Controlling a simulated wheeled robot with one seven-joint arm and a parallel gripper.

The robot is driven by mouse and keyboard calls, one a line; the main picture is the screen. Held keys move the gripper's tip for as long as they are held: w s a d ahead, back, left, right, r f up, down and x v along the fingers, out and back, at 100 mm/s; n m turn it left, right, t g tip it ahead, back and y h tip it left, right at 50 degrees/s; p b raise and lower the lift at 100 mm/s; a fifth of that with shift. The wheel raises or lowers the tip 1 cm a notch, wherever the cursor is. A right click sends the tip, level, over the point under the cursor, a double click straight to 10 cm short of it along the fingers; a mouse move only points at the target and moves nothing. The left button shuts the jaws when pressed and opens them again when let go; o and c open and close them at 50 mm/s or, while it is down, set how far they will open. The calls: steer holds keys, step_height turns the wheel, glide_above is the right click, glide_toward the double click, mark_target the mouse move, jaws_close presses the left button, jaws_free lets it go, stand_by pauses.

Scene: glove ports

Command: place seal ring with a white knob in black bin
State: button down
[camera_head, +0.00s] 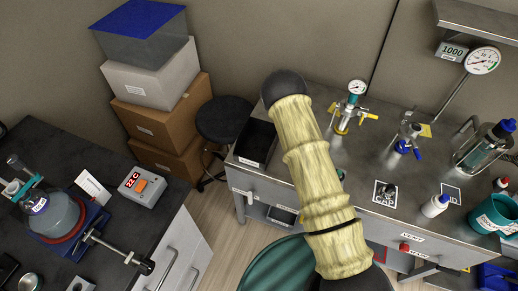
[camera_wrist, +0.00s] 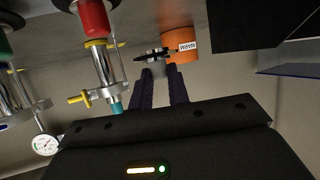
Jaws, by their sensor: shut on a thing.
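My gripper (camera_wrist: 160,73) is shut on a small dark, flat piece with a pale grey part, which I take for the seal ring (camera_wrist: 146,57). It is small and dim, and I cannot clearly make out its white knob. In the head view my sleeved arm hides the gripper and the piece. The black bin (camera_head: 257,141) stands at the left end of the grey bench, with a white label on its front. A black shape at the upper right of the wrist view looks like this bin (camera_wrist: 240,28), apart from my fingertips.
An orange labelled container (camera_wrist: 178,46) is just beyond the fingertips. A red-topped metal fitting with yellow handles (camera_wrist: 101,62) stands to the left in the wrist view. A gauge fitting (camera_head: 350,110) stands on the bench (camera_head: 330,102) right of the bin. A black stool (camera_head: 224,118) stands left of it.

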steer(key=shift+w+a+b, duration=0.15)
steer(key=shift+w+b, duration=0.2)
steer(key=w+a+r+m+h+b, duration=0.2)
steer(key=w+a+b, duration=0.25)
steer(key=w, duration=0.25)
step_height(320, 180, up, 2)
steer(key=m+g+h+b, duration=0.1)
steer(key=m+h+b, duration=0.15)
steer(key=b, duration=0.45)
glide_above(258, 146)
steer(key=shift+s+d+r+n, duration=0.1)
steer(key=shift+n, duration=0.15)
steer(key=shift+f+b, duration=0.3)
steer(key=shift+f, duration=2.85)
steer(key=shift+f, duration=1.9)
